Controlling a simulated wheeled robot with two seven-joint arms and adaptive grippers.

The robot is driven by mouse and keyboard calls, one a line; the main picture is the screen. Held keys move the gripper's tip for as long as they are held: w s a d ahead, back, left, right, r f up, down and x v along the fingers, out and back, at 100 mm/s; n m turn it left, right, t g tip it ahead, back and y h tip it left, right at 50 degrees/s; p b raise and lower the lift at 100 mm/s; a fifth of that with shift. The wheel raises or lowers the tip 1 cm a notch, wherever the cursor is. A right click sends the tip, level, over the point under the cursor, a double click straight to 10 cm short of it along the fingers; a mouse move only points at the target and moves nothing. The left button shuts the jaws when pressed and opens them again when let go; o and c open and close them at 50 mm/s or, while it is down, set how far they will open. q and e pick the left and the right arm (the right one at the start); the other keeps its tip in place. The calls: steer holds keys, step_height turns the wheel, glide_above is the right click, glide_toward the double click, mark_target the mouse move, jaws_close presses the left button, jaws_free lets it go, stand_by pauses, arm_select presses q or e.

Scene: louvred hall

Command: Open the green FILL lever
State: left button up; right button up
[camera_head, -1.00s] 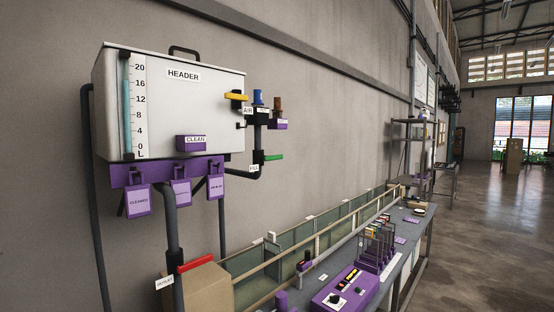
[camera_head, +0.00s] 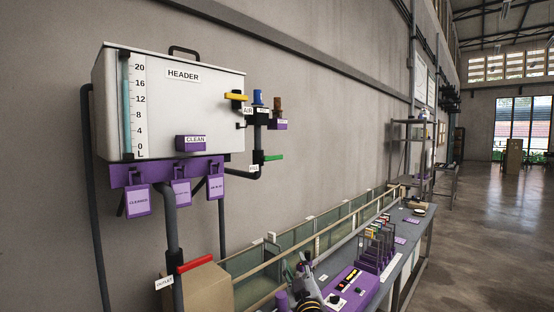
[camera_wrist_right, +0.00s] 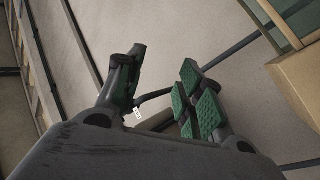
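The green FILL lever (camera_head: 273,157) sticks out to the right, about level, from the lower pipe fitting right of the white HEADER tank (camera_head: 215,105). A small white label (camera_head: 254,168) hangs beside it on the pipe. My right gripper (camera_head: 303,262) rises from the bottom edge in the head view, well below the lever and apart from it. In the right wrist view my right gripper (camera_wrist_right: 165,75) has its green-padded fingers spread, with nothing held between them. A dark pipe (camera_wrist_right: 152,97) and a white label show beyond the fingers. My left gripper is not in view.
A yellow lever (camera_head: 236,97) and blue and brown caps sit above the green lever. A red lever (camera_head: 195,264) is at the outlet pipe, by a cardboard box (camera_head: 207,288). A bench (camera_head: 405,265) with a purple control box (camera_head: 350,287) stands at lower right.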

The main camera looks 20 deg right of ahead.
steer(key=w+a+r+n+y, duration=0.2)
steer(key=w+r+n+y, duration=0.1)
steer(key=r+n+y, duration=0.4)
steer(key=w+a+r+n+t+y, duration=0.15)
steer(key=r+n+y, duration=0.35)
steer(key=r, duration=0.5)
steer(key=w+a+r+n+y, duration=0.1)
steer(key=w+r+n+y, duration=0.35)
steer(key=r+n, duration=0.3)
steer(key=w+d+r+g+h, duration=0.1)
steer(key=d+r+g+h, duration=0.1)
steer(key=d, duration=0.3)
steer(key=w+d+r+g+h, duration=0.1)
steer(key=d+r+g+h, duration=0.1)
steer(key=d+r, duration=0.3)
steer(key=shift+w+d+r+n, duration=0.15)
steer(key=shift+w+d+n, duration=0.25)
steer(key=shift+d+n, duration=0.1)
steer(key=shift+w+a+g, duration=0.15)
steer(key=shift+g, duration=0.1)
